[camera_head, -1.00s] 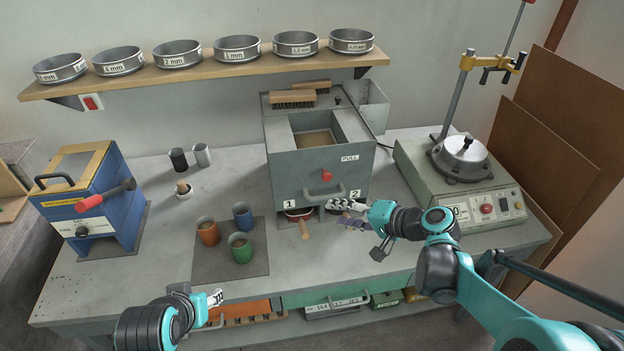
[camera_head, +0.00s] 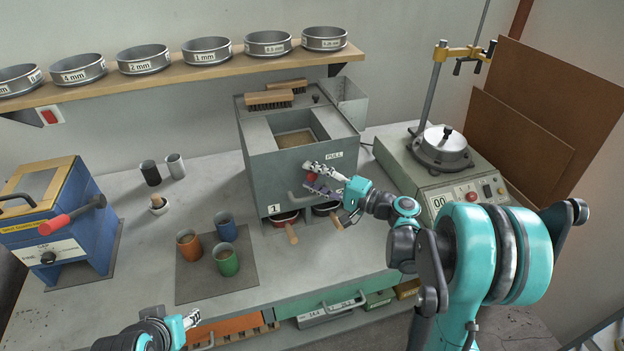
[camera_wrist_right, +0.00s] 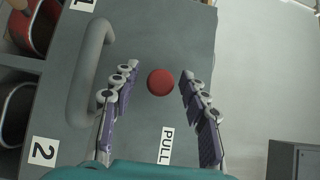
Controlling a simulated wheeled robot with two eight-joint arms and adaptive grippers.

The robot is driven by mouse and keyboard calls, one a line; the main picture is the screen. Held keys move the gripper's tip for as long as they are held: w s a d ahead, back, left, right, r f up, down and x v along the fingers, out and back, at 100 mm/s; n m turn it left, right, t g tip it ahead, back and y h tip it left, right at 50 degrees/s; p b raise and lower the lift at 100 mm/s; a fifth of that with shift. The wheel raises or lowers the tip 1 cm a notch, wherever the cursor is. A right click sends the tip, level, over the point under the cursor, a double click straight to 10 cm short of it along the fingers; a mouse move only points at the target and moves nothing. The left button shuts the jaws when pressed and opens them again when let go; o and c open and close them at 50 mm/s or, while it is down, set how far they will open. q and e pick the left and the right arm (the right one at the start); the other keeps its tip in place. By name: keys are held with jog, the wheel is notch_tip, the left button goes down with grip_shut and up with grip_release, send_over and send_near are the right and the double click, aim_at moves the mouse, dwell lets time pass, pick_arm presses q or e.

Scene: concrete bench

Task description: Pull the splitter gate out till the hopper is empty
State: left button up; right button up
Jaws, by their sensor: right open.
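The grey splitter (camera_head: 262,172) stands at the back of the bench, with a hopper (camera_head: 296,139) on top that holds brownish material. Its front has a red gate knob beside a PULL label (camera_head: 334,155) and a grey bar handle. In the right wrist view the red knob (camera_wrist_right: 160,82) lies between the spread fingers of my open right gripper (camera_wrist_right: 158,88), apart from both. In the head view my right gripper (camera_head: 318,178) is at the splitter's front and partly hides the knob. My left gripper (camera_head: 190,319) is low at the front left, too small to judge.
Two pans with wooden handles (camera_head: 291,232) sit under the splitter at marks 1 and 2. Several cups (camera_head: 226,260) stand on a grey mat to the left. A blue machine (camera_head: 62,225) is at far left, a shaker (camera_head: 440,170) at right. The bar handle (camera_wrist_right: 90,72) is close beside my right fingers.

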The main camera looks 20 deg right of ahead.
jog(key=shift+w+a, duration=0.15)
jog(key=shift+w, duration=0.05)
jog(key=shift+c, duration=0.3)
grip_shut()
jog(key=shift+s, duration=2.25)
jog(key=shift+o, duration=0.3)
grip_release()
jog(key=shift+s, duration=0.1)
